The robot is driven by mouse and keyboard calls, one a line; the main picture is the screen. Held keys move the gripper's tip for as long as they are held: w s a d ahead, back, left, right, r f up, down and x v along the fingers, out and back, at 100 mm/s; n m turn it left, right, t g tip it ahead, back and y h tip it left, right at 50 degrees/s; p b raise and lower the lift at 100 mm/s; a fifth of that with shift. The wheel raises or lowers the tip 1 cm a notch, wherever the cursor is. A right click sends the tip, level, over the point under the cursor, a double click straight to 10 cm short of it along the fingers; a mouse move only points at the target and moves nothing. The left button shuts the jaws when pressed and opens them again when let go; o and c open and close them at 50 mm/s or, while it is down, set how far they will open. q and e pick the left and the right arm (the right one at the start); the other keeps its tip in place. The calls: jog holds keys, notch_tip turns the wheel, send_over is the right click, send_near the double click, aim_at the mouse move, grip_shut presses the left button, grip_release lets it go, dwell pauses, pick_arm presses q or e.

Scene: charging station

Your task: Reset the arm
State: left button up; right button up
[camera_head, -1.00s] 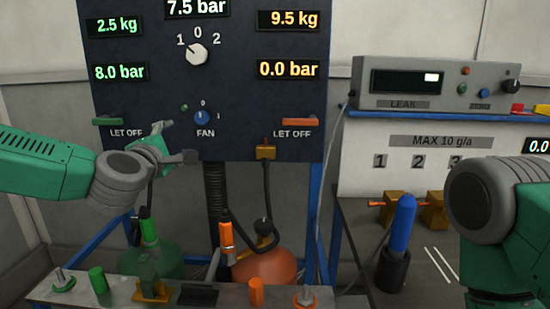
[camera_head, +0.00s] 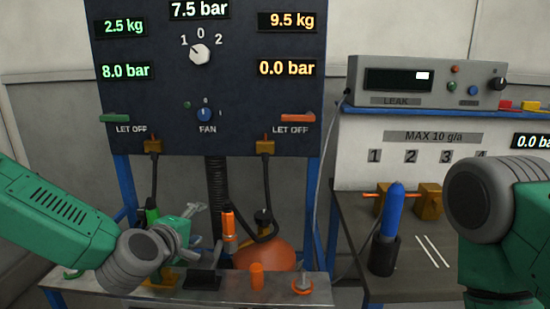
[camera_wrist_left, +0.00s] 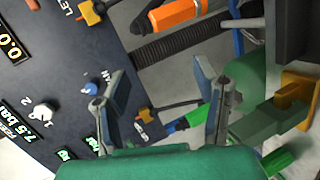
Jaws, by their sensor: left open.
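My left arm comes in from the left of the head view. Its gripper (camera_head: 193,230) is in front of the panel's lower edge, over the left part of the narrow metal shelf (camera_head: 225,290). In the left wrist view the two fingers of this gripper (camera_wrist_left: 160,88) stand apart with nothing held between them. A green-handled tool (camera_head: 151,216) is partly hidden behind the gripper. My right arm shows at the right edge of the head view, but its gripper is out of frame.
The dark panel (camera_head: 235,90) with dials and displays stands behind the left arm. An orange-handled tool (camera_head: 229,224) stands right of the gripper, before an orange tank (camera_head: 268,256). A blue-handled tool (camera_head: 393,210) stands in a black holder on the right table (camera_head: 420,280).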

pick_arm(q)
jog(key=s+f+m+g, duration=0.65)
jog(key=s+f, duration=0.95)
jog(key=f, duration=0.4)
jog(key=s+a+f+m+g+y, duration=0.1)
jog(key=s+a+f+m+g, duration=0.1)
jog(key=s, duration=0.6)
jog(key=s+a+f+m+g+y, duration=0.1)
jog(key=s+a+f+m+g, duration=0.1)
jog(key=s, duration=0.6)
jog(key=s+a+f+m+g+y, duration=0.1)
jog(key=s+a+f+m, duration=0.3)
jog(key=s, duration=0.4)
jog(key=a+f+g, duration=0.1)
jog(key=a, duration=0.1)
jog(key=shift+a+f+g, duration=0.35)
jog(key=shift+f, duration=0.05)
jog(key=shift+m, duration=0.25)
